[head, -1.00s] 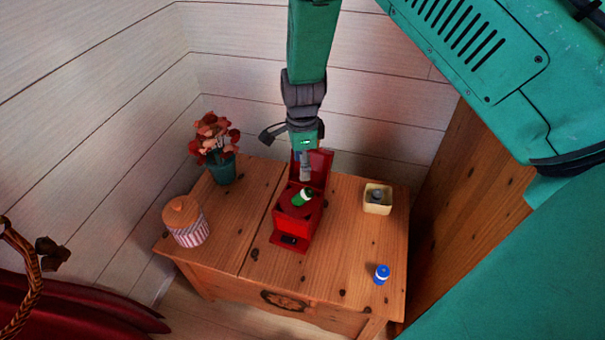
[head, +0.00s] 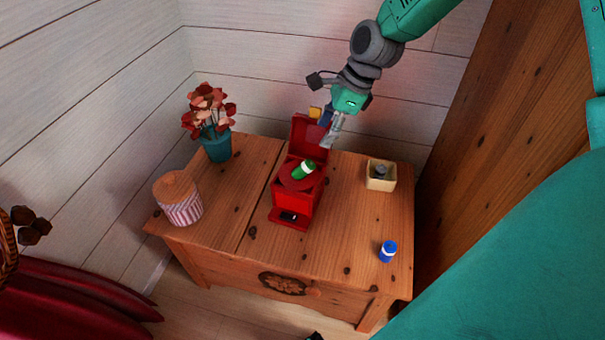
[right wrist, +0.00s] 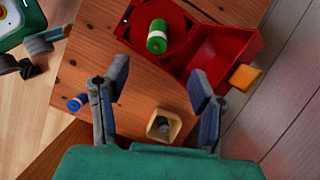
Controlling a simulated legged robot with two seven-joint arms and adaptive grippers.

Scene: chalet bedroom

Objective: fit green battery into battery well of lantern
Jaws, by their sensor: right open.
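The red lantern (head: 292,201) stands on the wooden chest with its lid swung up at the back. The green battery (head: 303,170), with a white end, rests tilted at the lantern's round red top; whether it sits in a well there I cannot tell. It also shows in the right wrist view (right wrist: 157,38). My right gripper (head: 332,136) is open and empty, above and behind the lantern to the right, apart from the battery. Its spread fingers show in the right wrist view (right wrist: 155,98). Part of my left gripper seems to show at that view's upper left edge (right wrist: 32,58), its jaws unclear.
A cream box (head: 381,178) with a grey object inside stands right of the lantern. The chest top (head: 338,235) is clear between lantern and cylinder.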

